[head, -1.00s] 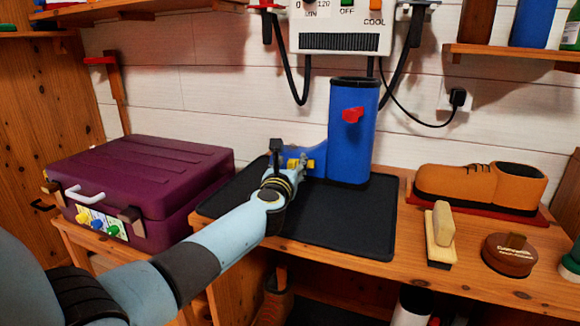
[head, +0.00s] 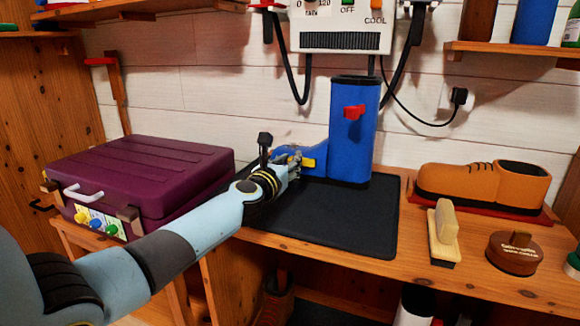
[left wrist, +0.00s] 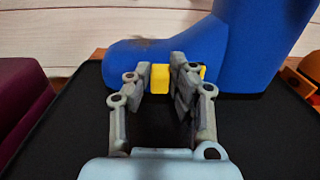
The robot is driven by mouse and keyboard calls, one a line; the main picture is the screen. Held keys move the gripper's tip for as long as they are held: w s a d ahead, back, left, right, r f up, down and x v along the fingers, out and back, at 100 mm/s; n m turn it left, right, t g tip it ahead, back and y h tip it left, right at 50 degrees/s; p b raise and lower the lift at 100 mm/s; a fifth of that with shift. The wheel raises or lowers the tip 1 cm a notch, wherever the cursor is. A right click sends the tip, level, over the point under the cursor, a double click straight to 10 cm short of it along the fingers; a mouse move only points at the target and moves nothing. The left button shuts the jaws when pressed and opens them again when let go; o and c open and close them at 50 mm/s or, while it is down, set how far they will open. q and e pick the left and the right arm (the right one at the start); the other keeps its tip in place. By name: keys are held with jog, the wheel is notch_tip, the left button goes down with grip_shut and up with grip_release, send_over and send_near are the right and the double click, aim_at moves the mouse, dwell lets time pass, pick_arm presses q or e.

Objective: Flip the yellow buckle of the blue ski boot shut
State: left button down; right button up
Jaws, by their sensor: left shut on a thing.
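The blue ski boot (head: 352,130) stands upright on a black mat, its toe pointing left. A red buckle (head: 354,112) sits on its shaft. The yellow buckle (head: 308,162) is low on the foot part. It also shows in the left wrist view (left wrist: 160,77), between and behind my fingers. My left gripper (head: 293,161) is at the foot of the boot, its fingers shut on the yellow buckle. In the left wrist view the fingertips (left wrist: 161,72) stand on either side of the yellow piece. My right gripper is not in view.
The black mat (head: 340,228) lies on a wooden bench. A purple case (head: 140,180) stands to the left. A brown shoe (head: 480,187), a brush (head: 443,235) and a round tin (head: 513,253) are to the right. A dryer unit (head: 338,28) with hoses hangs above.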

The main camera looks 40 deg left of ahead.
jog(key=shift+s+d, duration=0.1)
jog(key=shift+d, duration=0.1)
pick_arm(q)
jog(key=c, duration=1.5)
grip_release()
jog(key=shift+o, duration=1.5)
jog(key=shift+s, duration=0.15)
jog(key=v, duration=1)
jog(key=shift+s+f, duration=0.1)
jog(key=shift+s, duration=0.2)
jog(key=shift+s+d, duration=0.2)
jog(key=shift+s, duration=0.3)
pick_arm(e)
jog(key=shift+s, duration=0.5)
